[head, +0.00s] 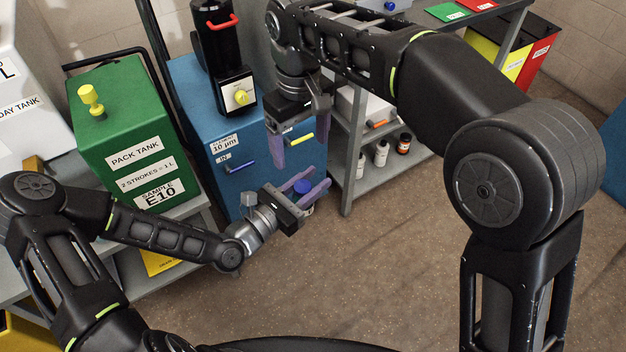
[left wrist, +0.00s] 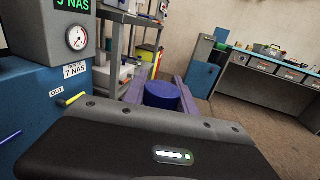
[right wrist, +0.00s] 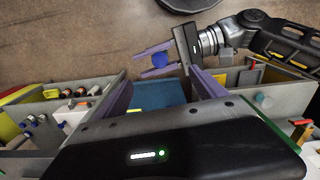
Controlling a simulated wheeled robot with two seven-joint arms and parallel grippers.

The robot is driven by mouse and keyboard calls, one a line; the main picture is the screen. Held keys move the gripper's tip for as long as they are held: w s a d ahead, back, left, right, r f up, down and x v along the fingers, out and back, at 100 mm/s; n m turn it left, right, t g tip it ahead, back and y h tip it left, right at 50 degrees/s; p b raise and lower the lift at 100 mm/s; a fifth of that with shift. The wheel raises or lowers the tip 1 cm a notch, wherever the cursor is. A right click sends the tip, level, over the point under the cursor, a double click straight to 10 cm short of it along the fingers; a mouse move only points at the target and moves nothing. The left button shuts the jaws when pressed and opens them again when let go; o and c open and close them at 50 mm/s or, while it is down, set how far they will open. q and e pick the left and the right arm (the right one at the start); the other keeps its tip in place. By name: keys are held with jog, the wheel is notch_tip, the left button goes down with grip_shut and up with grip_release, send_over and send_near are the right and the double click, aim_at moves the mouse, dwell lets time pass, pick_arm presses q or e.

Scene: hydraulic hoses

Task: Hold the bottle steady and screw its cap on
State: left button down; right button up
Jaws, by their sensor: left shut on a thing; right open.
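A small bottle with a blue cap (head: 303,186) is between the fingers of my left gripper (head: 319,178), which is shut on it. The blue cap also shows in the left wrist view (left wrist: 162,94) and in the right wrist view (right wrist: 160,59). Most of the bottle's body is hidden by the fingers, and I cannot tell how tightly the cap sits. My right gripper (head: 300,152) is open and empty, above the bottle and apart from it, with its fingers pointing down. The right wrist view shows nothing between its fingers.
A blue cabinet (head: 190,95) with a black unit on top stands behind the grippers. A green pack tank (head: 120,115) is at the left. A grey shelf (head: 348,190) with several small bottles stands at the right of the cabinet. The floor below the left gripper is clear.

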jog(key=w+d+f+m+y, duration=0.3)
jog(key=w+d+f+m, duration=0.15)
jog(key=f+m, duration=0.2)
jog(key=w+d+f+m+y, duration=0.3)
jog(key=d+f+m, duration=0.2)
jog(key=f, duration=0.2)
jog(key=s+d+f+m+h, duration=0.1)
jog(key=s+d+f, duration=0.15)
jog(key=f, duration=0.45)
jog(key=s+d+f+m, duration=0.1)
jog(key=s+d+f, duration=0.15)
jog(key=f, duration=0.45)
jog(key=s+f+n, duration=0.1)
jog(key=s+f, duration=0.4)
jog(key=s, duration=0.6)
jog(key=s+f+n, duration=0.2)
jog(key=s+f, duration=0.4)
jog(key=s, duration=0.5)
jog(key=shift+s+a+f+t+h, duration=0.2)
jog(key=shift+a+f+t+h, duration=0.1)
jog(key=shift+a+t+h, duration=0.1)
